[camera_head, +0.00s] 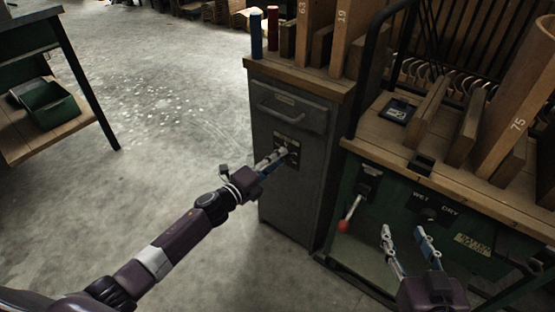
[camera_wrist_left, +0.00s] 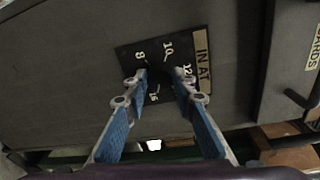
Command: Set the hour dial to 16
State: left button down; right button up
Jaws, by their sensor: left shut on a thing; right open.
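The hour dial's dark plate (camera_head: 291,143) is on the front of the grey cabinet. In the left wrist view the plate (camera_wrist_left: 128,54) shows the white numbers 8, 10, 12 and 16 around a dark knob (camera_wrist_left: 162,76). My left gripper (camera_head: 283,154) reaches the plate and is shut on the knob; in the left wrist view its fingertips (camera_wrist_left: 163,82) sit on either side of it. The fingers hide much of the knob, and I cannot tell which number it points to. My right gripper (camera_head: 403,234) is open and empty in front of the green machine.
The grey cabinet (camera_head: 277,198) has a drawer handle (camera_head: 280,114) above the dial. The green machine (camera_head: 388,205) to the right has a red-tipped lever (camera_head: 345,225) and a WET/DRY switch (camera_head: 430,214). Floor (camera_head: 190,120) to the left is clear.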

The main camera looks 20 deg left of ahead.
pick_arm(q)
jog(key=shift+m, duration=0.6)
pick_arm(e)
jog(key=shift+w+r, duration=0.1)
jog(key=shift+r, duration=0.15)
jog(key=shift+a+r, duration=0.1)
jog(key=shift+r, duration=0.05)
pick_arm(q)
jog(key=c, duration=1.6)
grip_release()
jog(key=shift+s, duration=0.1)
jog(key=v, duration=1.1)
jog(key=shift+s, duration=0.4)
